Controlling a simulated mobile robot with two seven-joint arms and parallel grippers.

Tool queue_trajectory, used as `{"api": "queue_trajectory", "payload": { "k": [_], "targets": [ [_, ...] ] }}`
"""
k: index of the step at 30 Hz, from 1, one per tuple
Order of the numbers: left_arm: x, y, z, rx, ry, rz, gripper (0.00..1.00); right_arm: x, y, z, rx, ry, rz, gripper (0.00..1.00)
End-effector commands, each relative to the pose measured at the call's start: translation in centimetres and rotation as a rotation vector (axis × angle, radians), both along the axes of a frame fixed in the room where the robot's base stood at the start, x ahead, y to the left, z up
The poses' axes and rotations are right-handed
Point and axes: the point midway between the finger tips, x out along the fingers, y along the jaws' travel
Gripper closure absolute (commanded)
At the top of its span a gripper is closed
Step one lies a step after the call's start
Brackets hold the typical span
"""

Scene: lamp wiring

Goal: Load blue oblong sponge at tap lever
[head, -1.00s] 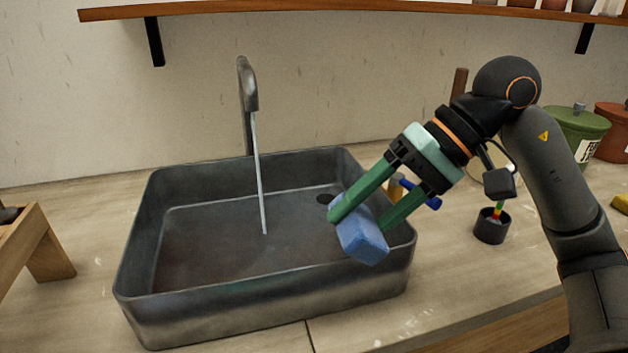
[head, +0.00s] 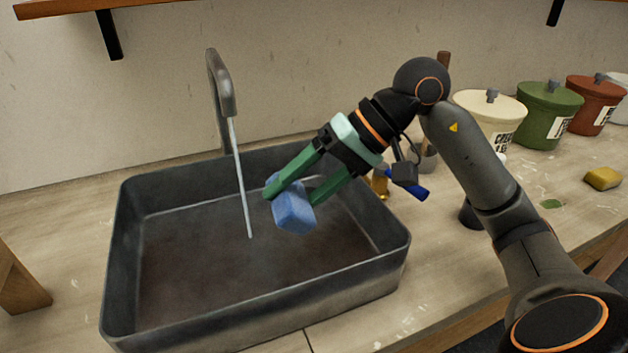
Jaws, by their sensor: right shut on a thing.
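The blue oblong sponge (head: 293,212) is held between the green fingers of my right gripper (head: 291,196), above the inside of the grey sink (head: 390,262). The sponge is tilted and sits a little to the right of the water stream. The tap (head: 222,98) stands behind the sink, and a thin stream of water (head: 241,190) falls from its spout into the basin. The gripper hides part of the sink's back right rim. I cannot make out a separate tap lever. My left gripper does not show.
Cream (head: 490,112), green (head: 548,112) and red (head: 596,103) lidded jars stand at the back right. A yellow sponge (head: 603,178) lies on the right counter. A wooden stand (head: 18,285) is at the left.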

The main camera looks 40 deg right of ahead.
Motion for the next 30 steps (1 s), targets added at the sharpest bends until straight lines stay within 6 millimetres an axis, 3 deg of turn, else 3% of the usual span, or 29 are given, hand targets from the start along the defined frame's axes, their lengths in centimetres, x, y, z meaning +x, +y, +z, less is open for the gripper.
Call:
{"api": "queue_trajectory", "payload": {
  "k": [13, 30],
  "targets": [
    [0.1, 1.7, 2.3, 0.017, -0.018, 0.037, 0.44, 4.1, 1.7, -0.5, 0.003, 0.001, 0.001, 0.77],
    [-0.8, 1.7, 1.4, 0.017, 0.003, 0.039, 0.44, 8.1, 3.3, -1.7, 0.001, -0.001, -0.001, 0.77]
  ]
}}
